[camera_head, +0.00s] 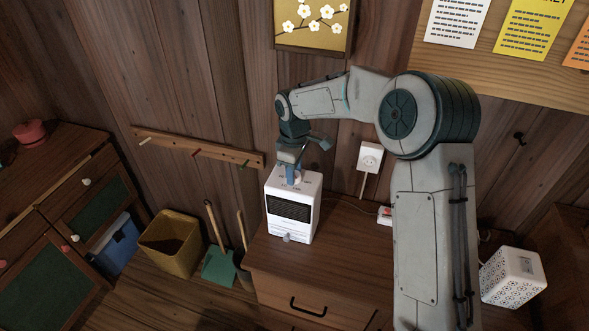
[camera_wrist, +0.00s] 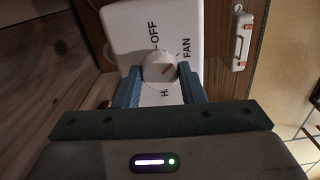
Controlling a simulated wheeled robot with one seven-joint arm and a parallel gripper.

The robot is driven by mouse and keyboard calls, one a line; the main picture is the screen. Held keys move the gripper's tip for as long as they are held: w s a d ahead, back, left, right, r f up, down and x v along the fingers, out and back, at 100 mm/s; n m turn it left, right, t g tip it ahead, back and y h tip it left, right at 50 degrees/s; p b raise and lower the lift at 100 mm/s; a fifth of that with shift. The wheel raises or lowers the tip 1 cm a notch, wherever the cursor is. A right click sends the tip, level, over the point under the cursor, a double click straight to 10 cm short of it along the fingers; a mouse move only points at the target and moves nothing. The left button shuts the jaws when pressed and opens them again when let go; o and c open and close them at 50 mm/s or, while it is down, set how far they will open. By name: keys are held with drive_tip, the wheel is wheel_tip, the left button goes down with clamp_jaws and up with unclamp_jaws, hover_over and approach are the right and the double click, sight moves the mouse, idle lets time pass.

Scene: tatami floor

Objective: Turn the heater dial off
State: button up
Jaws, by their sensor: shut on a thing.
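The heater (camera_head: 291,210) is a small white box with a dark front grille, standing upright on the wooden cabinet against the wall. Its top also shows in the wrist view (camera_wrist: 133,28), with the printed words OFF and FAN and a partly hidden label starting with H. My gripper (camera_wrist: 161,82) is shut on the dial, with one blue finger on each side. In the head view my gripper (camera_head: 293,174) reaches down onto the heater's top.
A wall outlet (camera_head: 370,158) is right of the heater, and a white and red object (camera_head: 385,215) lies on the cabinet (camera_head: 350,250). A peg rail (camera_head: 197,150) is on the wall at left. A yellow bin (camera_head: 172,243) and a green dustpan (camera_head: 219,266) stand lower left.

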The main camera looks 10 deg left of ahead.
drive_tip(key=n+p, duration=0.1)
drive_tip(key=n, duration=0.3)
drive_tip(key=shift+r+n, duration=0.1)
drive_tip(key=shift+n, duration=0.2)
drive_tip(key=shift+n+p, duration=0.6)
drive_tip(key=shift+n, duration=2)
drive_tip(key=o, duration=1)
wheel_tip(320, 180, up, 14)
drive_tip(key=b, duration=0.1)
drive_tip(key=shift+f+b, duration=0.2)
drive_tip(key=shift+b, duration=0.1)
